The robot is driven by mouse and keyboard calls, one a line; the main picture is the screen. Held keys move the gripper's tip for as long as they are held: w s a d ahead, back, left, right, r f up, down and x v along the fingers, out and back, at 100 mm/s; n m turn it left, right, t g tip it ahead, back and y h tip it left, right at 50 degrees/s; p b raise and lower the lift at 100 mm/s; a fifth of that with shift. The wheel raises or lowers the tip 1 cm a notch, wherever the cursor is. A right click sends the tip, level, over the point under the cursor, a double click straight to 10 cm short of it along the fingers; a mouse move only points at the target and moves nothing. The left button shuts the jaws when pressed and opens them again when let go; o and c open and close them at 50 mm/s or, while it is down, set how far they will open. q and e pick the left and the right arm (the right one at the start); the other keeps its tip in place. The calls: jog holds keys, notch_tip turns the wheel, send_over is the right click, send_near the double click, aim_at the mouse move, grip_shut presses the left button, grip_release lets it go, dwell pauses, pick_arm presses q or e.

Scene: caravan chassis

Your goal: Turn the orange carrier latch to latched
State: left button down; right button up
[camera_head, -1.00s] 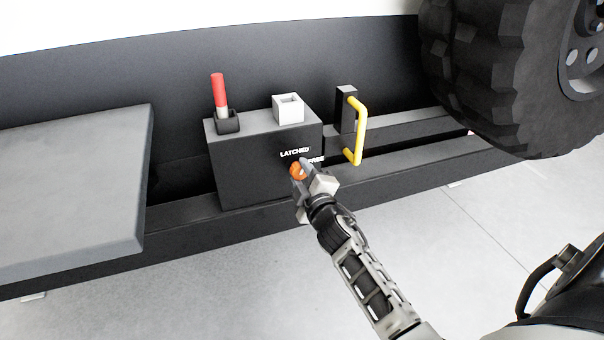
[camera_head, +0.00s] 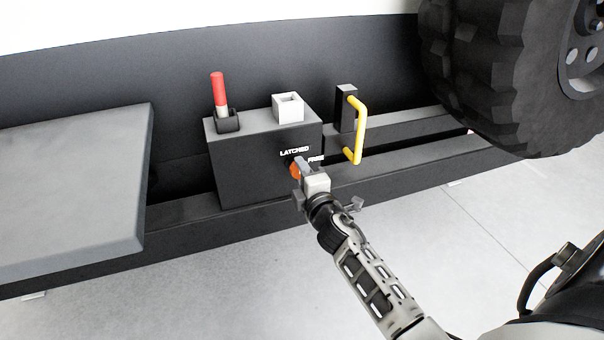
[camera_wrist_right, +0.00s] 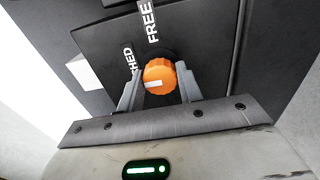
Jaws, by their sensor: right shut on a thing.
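The orange carrier latch (camera_head: 295,171) is a round knob on the front of a dark box (camera_head: 245,165). The words LATCHED and FREE stand on the box above and beside it. In the right wrist view the knob (camera_wrist_right: 160,77) has a ribbed rim and a pale mark pointing left. My right gripper (camera_head: 303,170) is shut on the knob, one finger on each side; the wrist view shows both fingers (camera_wrist_right: 159,90) against it. Part of the knob is hidden by the gripper in the head view. My left gripper is not in view.
On the box stand a red-and-white stick (camera_head: 218,90) in a black holder and a white square socket (camera_head: 288,107). A yellow handle (camera_head: 361,130) is to the right. A large tyre (camera_head: 490,80) fills the upper right; a grey slab (camera_head: 70,190) lies left.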

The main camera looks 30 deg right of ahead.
jog(key=o, duration=1)
jog(key=v, duration=1.6)
jog(key=shift+d, duration=0.1)
